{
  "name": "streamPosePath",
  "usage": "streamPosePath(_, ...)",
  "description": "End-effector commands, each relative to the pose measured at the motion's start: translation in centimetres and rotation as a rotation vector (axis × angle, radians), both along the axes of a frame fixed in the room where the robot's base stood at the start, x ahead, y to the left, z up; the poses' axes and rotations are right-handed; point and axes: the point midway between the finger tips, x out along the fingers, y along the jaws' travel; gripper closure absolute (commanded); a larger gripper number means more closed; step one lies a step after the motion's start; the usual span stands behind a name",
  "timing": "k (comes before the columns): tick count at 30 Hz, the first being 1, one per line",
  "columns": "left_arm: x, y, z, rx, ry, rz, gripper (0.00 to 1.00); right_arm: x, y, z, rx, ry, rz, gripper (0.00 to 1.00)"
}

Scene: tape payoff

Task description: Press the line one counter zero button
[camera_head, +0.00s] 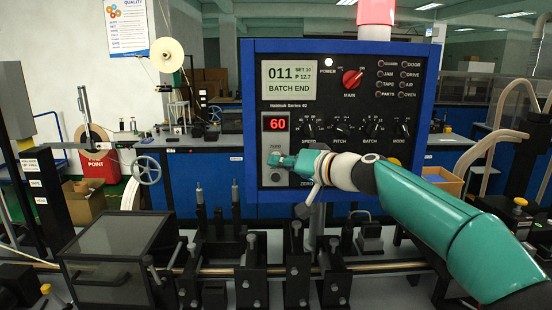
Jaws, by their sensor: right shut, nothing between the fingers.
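The blue-framed control panel (345,98) stands upright in the middle. Its screen (289,80) reads 011 and BATCH END, and a red display (275,123) reads 60. Below that display is a small grey column of controls with a round button (275,177) at its lower part; the word ZERO is partly legible to its right. My right gripper (274,160) is shut and empty, its tip pointing left in front of this column, just above the round button. It hides part of the column; I cannot tell whether it touches the panel. My left gripper is not in view.
A red MAIN knob (352,79) and a row of black knobs (375,130) are on the panel above my right arm. A dark box (115,250) and several upright posts and clamps fill the bench in front. A white reel (166,55) stands behind at left.

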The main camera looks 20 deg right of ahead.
Motion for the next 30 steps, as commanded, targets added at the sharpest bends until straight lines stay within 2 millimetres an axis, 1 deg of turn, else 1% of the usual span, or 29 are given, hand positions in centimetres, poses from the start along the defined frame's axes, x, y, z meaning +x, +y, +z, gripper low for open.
streamPosePath(17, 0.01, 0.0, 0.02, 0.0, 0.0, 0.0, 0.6, 0.0, -0.06, 0.02, 0.0, 0.0, -0.001, 1.0)
streamPosePath(25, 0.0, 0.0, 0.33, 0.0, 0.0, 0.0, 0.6, 0.67, -0.32, 0.16, 0.0, 0.001, -0.002, 1.0)
streamPosePath(30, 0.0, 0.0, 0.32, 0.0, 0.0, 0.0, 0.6, 0.73, -0.37, 0.15, 0.0, 0.001, -0.002, 1.0)
